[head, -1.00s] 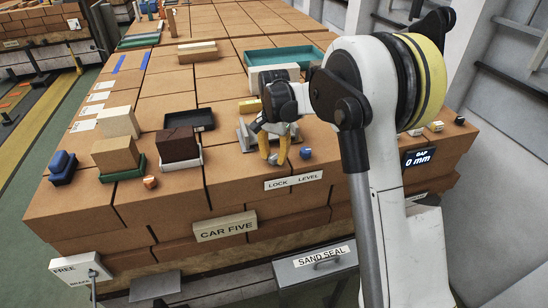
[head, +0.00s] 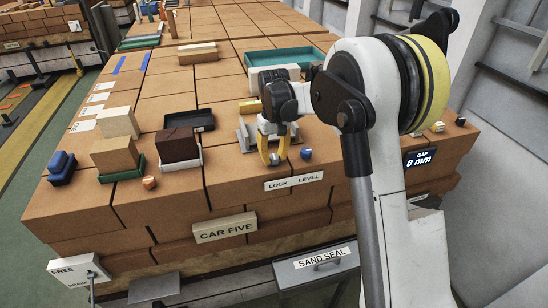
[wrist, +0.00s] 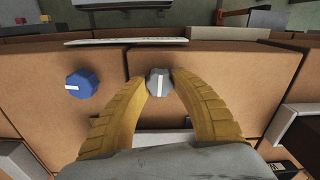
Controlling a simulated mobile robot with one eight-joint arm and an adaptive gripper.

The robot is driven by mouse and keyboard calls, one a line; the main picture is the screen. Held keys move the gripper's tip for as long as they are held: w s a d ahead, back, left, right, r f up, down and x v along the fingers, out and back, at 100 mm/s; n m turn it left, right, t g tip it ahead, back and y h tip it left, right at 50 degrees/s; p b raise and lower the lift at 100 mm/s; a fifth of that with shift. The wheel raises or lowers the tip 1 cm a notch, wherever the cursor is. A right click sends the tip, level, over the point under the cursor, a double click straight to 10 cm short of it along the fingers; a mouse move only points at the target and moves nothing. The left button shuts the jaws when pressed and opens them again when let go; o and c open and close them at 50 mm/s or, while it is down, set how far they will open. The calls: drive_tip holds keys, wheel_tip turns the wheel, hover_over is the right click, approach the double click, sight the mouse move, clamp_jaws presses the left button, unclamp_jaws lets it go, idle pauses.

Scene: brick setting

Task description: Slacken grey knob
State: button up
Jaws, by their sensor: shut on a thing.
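The grey knob (wrist: 159,82) shows in the wrist view with a pale pointer line running nearly up and down the picture. My gripper (wrist: 158,80) has one yellow finger on each side of it and is shut on it. In the head view my gripper (head: 273,161) points down at the brick top behind the LOCK LEVEL plate (head: 293,181); the fingers hide the grey knob there. The blue knob (head: 306,154) stands apart to the right of my gripper; in the wrist view it is on the left (wrist: 82,84).
A dark brick on a white tray (head: 190,164) and an orange knob (head: 149,183) stand to the left. A black tray (head: 203,121) and a teal tray (head: 259,57) lie behind. A display (head: 420,158) at the right reads GAP 0 mm.

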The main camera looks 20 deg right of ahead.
drive_tip(key=n, duration=0.4)
drive_tip(key=shift+n, duration=0.4)
drive_tip(key=n, duration=0.9)
drive_tip(key=shift+n, duration=2.2)
drive_tip(key=o, duration=1.2)
